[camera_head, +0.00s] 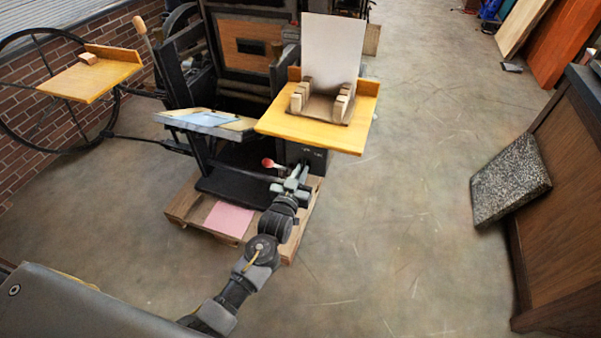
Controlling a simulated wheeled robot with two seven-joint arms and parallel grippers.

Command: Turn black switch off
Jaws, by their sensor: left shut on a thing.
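The press (228,60) stands at the upper middle on a wooden base. A dark box (315,158) with small pale marks is on its near right side, under the yellow board. My left gripper (303,170) reaches up to the front of this box and is shut at it. The black switch is at the fingertips, too small and too covered by the fingers to make out its position. A red knob (267,162) on a lever is just left of the gripper. My right gripper is not in view.
The yellow board (325,135) with a wooden holder and white sheet overhangs the box. A slanted tray (210,121) and a pink sheet (229,219) are to the left. A flywheel (28,118) stands by the brick wall.

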